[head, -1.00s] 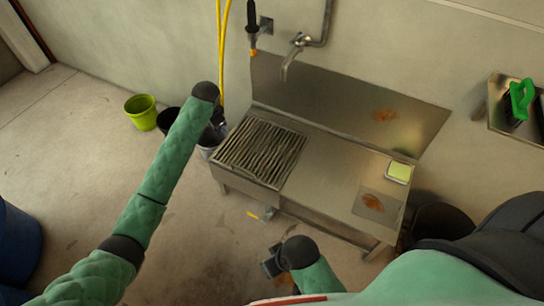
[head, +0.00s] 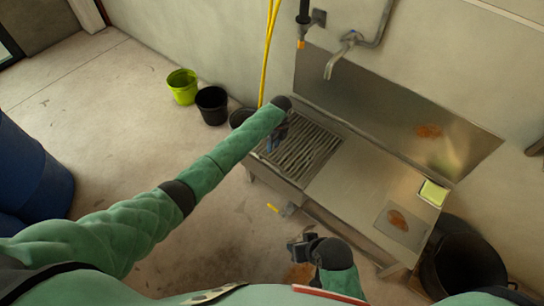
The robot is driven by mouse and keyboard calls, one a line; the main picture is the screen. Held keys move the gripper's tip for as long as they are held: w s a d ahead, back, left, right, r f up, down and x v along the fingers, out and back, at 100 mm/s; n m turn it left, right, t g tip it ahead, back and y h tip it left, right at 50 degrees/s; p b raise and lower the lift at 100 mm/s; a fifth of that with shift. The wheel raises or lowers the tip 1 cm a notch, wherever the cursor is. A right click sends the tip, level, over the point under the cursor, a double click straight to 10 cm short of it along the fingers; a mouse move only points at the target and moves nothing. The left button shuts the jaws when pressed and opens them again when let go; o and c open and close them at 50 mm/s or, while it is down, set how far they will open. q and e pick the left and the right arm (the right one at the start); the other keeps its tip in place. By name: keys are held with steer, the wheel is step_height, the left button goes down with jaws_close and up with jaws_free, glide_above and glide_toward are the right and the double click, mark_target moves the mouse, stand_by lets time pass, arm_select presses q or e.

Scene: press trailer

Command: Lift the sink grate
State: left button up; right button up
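The sink grate (head: 304,150), a panel of dark metal slats, lies flat over the left part of the steel sink (head: 338,186). My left arm reaches in from the left. Its gripper (head: 273,141) points down at the grate's left end, overlapping it in the view. The wrist partly hides the fingers, so I cannot tell their opening or whether they touch the grate. My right gripper (head: 298,248) is low in front of the sink, away from the grate. Its finger opening is too small and dark to judge.
A tap (head: 340,55) and a yellow hose (head: 268,50) are at the wall above the sink. Green (head: 182,86) and black (head: 212,104) buckets stand left of it. A yellow sponge (head: 433,193) sits at the right end. A black bin (head: 465,262) stands at right.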

mark_target(270, 160)
arm_select(q)
steer(key=f, duration=0.4)
steer(key=s+a+f, duration=0.1)
steer(key=f, duration=0.2)
steer(key=shift+s+f, duration=0.1)
jaws_close()
